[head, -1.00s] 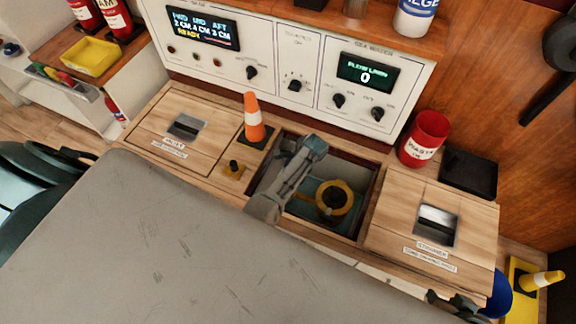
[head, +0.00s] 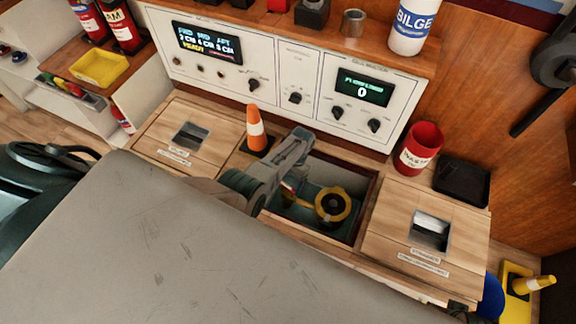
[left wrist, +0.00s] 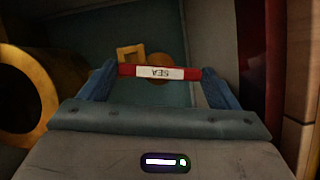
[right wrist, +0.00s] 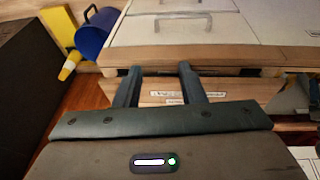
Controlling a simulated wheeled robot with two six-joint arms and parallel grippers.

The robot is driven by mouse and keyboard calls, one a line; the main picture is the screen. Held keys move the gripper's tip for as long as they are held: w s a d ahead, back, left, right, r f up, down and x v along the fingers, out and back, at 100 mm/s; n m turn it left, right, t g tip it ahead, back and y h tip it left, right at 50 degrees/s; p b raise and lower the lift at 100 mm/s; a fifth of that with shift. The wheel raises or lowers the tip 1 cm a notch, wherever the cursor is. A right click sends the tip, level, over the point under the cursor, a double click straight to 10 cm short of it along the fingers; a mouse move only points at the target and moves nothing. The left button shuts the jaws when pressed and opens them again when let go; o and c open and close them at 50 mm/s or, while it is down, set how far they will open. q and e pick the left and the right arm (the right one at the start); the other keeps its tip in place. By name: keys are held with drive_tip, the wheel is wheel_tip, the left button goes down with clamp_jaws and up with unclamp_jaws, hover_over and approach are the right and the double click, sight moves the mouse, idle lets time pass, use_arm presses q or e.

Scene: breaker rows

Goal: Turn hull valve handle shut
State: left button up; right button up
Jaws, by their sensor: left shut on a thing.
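The hull valve handle is a red bar with a white label reading SEA (left wrist: 155,72), seen upside down in the left wrist view. My left gripper (left wrist: 158,82) is shut on it, one finger at each end of the bar. In the head view my left gripper (head: 290,188) reaches down into the open recess, left of a round yellow-rimmed fitting with a black centre (head: 333,206). My arm hides most of the handle there. My right gripper (right wrist: 157,80) is apart from the valve, its fingers spread with nothing between them.
Wooden hatch lids flank the recess, left (head: 165,140) and right (head: 400,235). An orange cone (head: 256,130) stands at its back left corner. A red waste bin (head: 419,148) and black tray (head: 462,180) are at the right. A control panel (head: 285,75) rises behind.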

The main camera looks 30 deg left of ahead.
use_arm(q)
drive_tip(key=shift+a+n+h+p, duration=0.1)
drive_tip(key=shift+n+h+p, duration=0.3)
drive_tip(key=shift+n, duration=1)
use_arm(e)
drive_tip(key=shift+s+x, duration=0.2)
drive_tip(key=shift+x, duration=0.95)
drive_tip(key=shift+f, duration=0.3)
use_arm(q)
drive_tip(key=o, duration=0.9)
drive_tip(key=shift+c, duration=0.2)
use_arm(e)
drive_tip(key=shift+d, duration=0.1)
use_arm(q)
drive_tip(key=shift+a, duration=0.1)
use_arm(e)
drive_tip(key=shift+w+r, duration=0.15)
drive_tip(key=shift+r, duration=0.1)
use_arm(q)
drive_tip(key=shift+r, duration=0.15)
